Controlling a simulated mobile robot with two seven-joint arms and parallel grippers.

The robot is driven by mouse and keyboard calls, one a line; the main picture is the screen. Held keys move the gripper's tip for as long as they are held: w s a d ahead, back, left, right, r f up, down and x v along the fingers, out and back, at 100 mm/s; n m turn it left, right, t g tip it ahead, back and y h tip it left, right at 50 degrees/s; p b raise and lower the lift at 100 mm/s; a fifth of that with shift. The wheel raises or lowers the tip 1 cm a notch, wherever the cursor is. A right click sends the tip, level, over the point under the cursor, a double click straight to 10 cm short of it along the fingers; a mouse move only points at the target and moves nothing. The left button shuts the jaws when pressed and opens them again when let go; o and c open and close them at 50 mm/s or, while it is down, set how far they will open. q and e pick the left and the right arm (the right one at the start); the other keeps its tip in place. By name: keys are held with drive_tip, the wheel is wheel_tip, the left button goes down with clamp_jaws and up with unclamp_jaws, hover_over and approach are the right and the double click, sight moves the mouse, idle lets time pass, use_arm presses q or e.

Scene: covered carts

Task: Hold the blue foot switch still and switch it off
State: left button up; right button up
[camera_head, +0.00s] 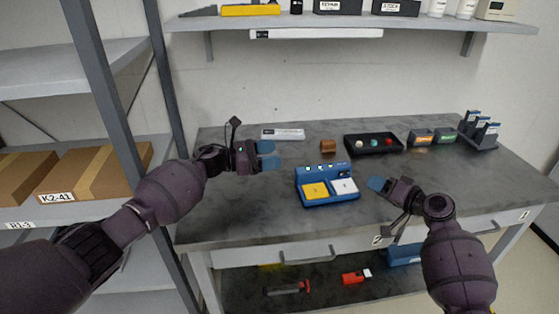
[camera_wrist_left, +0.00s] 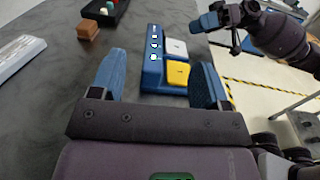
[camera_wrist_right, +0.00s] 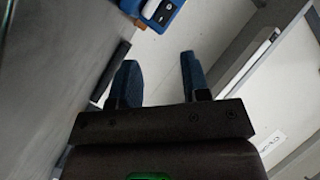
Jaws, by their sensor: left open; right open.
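The blue foot switch (camera_head: 328,198) sits on the grey table, with a yellow pedal (camera_head: 314,190) on its left and a white pedal (camera_head: 344,186) on its right. A row of small green-white lights shows along its back ridge. My left gripper (camera_head: 268,155) is open and empty, above the table to the left of the switch. In the left wrist view the switch (camera_wrist_left: 153,72) lies beyond the fingers. My right gripper (camera_head: 377,184) is open and empty, just right of the switch and apart from it.
A black tray (camera_head: 374,144) with small coloured items, a brown block (camera_head: 328,146) and a white strip (camera_head: 283,134) lie behind the switch. Small boxes (camera_head: 421,138) and a grey rack (camera_head: 480,130) stand at the back right. A grey shelf post (camera_head: 110,90) rises at left.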

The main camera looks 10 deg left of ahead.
use_arm(q)
approach(296, 173)
drive_tip(key=x, duration=0.2)
drive_tip(key=shift+w+d, duration=0.1)
drive_tip(key=shift+d, duration=0.3)
drive_tip(key=x, duration=0.5)
drive_tip(key=shift+d, duration=0.1)
drive_tip(key=shift+x, duration=0.95)
